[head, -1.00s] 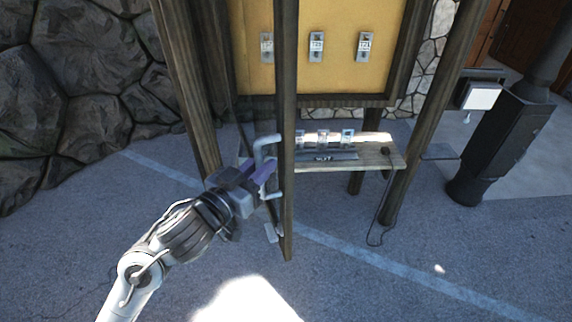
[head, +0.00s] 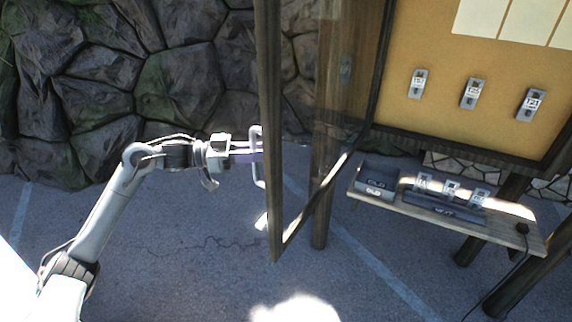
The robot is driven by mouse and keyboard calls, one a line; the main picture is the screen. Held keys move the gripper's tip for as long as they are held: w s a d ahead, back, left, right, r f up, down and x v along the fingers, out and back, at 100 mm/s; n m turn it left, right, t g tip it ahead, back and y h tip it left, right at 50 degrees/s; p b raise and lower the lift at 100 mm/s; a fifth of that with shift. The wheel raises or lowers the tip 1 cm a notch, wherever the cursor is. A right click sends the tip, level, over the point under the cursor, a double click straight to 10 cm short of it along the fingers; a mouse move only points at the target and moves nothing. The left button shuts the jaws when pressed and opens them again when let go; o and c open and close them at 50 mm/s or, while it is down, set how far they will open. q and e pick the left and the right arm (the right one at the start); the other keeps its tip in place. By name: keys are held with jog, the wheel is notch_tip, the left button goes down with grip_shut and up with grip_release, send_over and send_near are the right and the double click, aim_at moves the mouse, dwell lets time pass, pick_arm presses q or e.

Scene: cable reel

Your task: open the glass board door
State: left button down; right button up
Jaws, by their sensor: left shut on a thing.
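The glass board door (head: 270,130) stands swung out from the board, its dark wooden frame edge upright left of centre and its pane seen at a slant. A pale handle (head: 257,157) sits on the left side of that edge. My left gripper (head: 250,150) is shut on the handle, with its arm reaching in from the left. The yellow board (head: 440,60) behind is uncovered, with several metal tag holders and white sheets at the top. My right gripper is not in view.
A wooden shelf (head: 430,216) below the board holds dark trays, including one marked OLD (head: 377,182), and several small tags. A post stands behind the door. A rock wall (head: 120,70) fills the back left. Open pavement lies in front.

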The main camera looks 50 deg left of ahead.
pick_arm(q)
jog(key=shift+s+a+f, duration=0.1)
jog(key=shift+s+a, duration=0.05)
jog(key=shift+a, duration=0.85)
jog(key=c, duration=1.2)
grip_release()
jog(key=shift+o, duration=0.2)
jog(key=shift+s, duration=0.1)
jog(key=b+v, duration=0.4)
jog(key=v, duration=0.6)
jog(key=shift+s+a, duration=0.15)
jog(key=shift+a, duration=0.2)
